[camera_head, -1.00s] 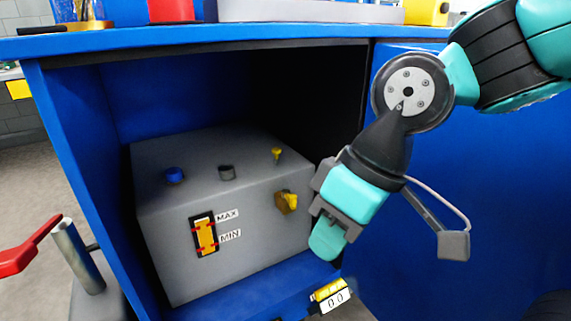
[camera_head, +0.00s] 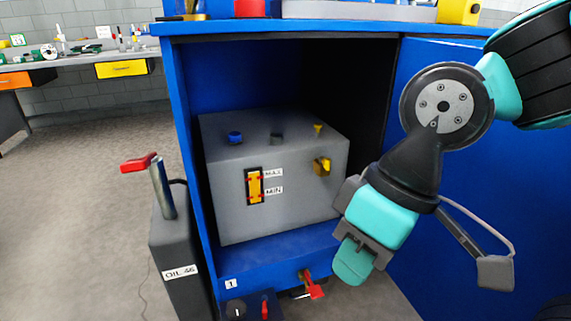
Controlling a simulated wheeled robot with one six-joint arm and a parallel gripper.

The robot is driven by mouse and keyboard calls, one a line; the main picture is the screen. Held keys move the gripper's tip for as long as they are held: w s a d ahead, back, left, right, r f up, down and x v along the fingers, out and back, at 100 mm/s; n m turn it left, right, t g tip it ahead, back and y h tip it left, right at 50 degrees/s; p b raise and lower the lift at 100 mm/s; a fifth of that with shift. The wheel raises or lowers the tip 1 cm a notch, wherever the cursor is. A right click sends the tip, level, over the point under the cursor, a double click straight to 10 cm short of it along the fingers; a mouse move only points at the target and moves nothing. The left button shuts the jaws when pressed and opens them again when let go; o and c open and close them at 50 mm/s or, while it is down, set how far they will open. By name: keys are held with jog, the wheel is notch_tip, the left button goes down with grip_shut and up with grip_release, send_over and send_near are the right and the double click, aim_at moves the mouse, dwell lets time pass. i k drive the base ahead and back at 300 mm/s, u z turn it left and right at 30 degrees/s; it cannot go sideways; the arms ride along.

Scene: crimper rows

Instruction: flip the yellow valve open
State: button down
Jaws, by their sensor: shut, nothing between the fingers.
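A yellow valve (camera_head: 321,166) sticks out of the front face of the grey tank (camera_head: 225,205), near its upper right corner. The tank stands inside the open blue cabinet. My gripper (camera_head: 353,264) points down in front of the cabinet, below and to the right of the valve in the picture. It is shut and empty, and I see no contact with the valve. How far it is from the tank in depth is hard to tell.
A red-handled lever (camera_head: 314,288) and a small panel (camera_head: 248,308) with a red switch are at the cabinet's lower front. A dark oil can (camera_head: 173,240) with a red-handled pump stands left. The blue cabinet door (camera_head: 460,190) is behind my arm. Floor further left is clear.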

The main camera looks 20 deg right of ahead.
aim_at(326, 162)
jog(key=u, duration=0.75)
jog(key=i, duration=0.6)
jog(key=z, duration=0.7)
